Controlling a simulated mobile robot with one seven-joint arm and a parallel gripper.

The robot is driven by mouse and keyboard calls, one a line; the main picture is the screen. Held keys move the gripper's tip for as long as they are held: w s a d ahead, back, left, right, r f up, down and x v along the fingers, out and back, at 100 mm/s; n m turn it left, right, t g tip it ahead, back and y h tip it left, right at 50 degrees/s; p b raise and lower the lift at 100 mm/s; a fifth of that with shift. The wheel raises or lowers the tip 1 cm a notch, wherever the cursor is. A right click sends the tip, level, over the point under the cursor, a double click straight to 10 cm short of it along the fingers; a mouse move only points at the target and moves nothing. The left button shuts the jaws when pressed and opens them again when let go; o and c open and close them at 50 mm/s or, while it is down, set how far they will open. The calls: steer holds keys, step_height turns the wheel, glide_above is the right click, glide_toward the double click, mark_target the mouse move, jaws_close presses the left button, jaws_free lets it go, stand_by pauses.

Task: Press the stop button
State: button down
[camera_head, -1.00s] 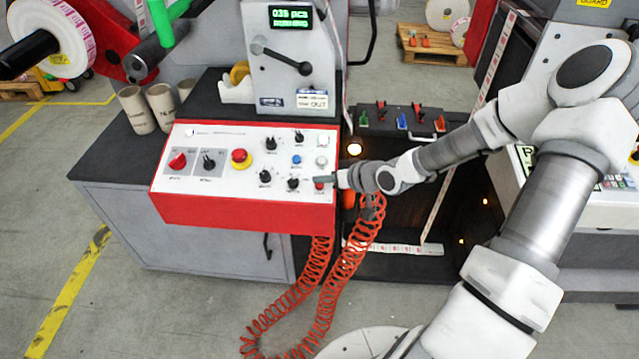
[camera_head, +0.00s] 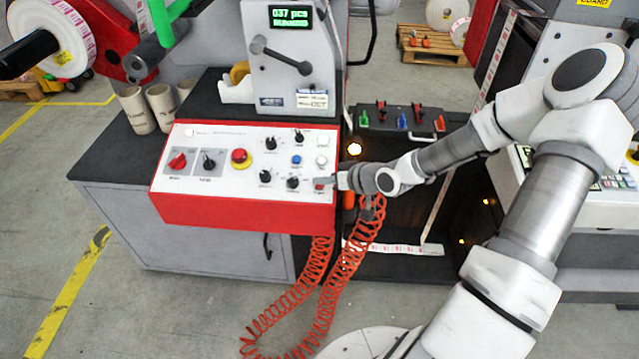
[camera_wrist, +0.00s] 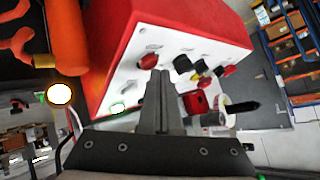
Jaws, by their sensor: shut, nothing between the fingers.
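The white-topped control panel (camera_head: 222,148) sits on a red box. A small red button (camera_head: 319,187) is at its lower right corner, partly hidden by my gripper (camera_head: 322,181). In the wrist view the red button (camera_wrist: 149,61) shows just past and left of my shut fingertips (camera_wrist: 163,72). The fingers are empty and point at the panel by this button. I cannot tell whether they touch it. A larger red mushroom button (camera_head: 240,156) on a yellow base stands mid-panel, clear of my gripper. The labels by the buttons are too small to read.
A red switch (camera_head: 177,160) is at the panel's left. An orange coiled hose (camera_head: 318,285) hangs below. The display (camera_head: 291,17) reads 037 pcs.

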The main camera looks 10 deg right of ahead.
steer(key=shift+w+f, duration=0.1)
steer(key=shift+f, duration=0.3)
steer(key=shift+r, duration=0.1)
stand_by(0.5)
steer(key=shift+s+r+p, duration=0.25)
steer(key=shift+r+p, duration=0.4)
steer(key=shift+r, duration=0.05)
steer(key=r+p, duration=0.2)
steer(key=s+r+p, duration=0.1)
steer(key=r+p, duration=0.1)
steer(key=r, duration=0.1)
steer(key=shift+s+a, duration=0.15)
steer(key=shift+a, duration=0.05)
steer(key=shift+f, duration=0.1)
stand_by(0.7)
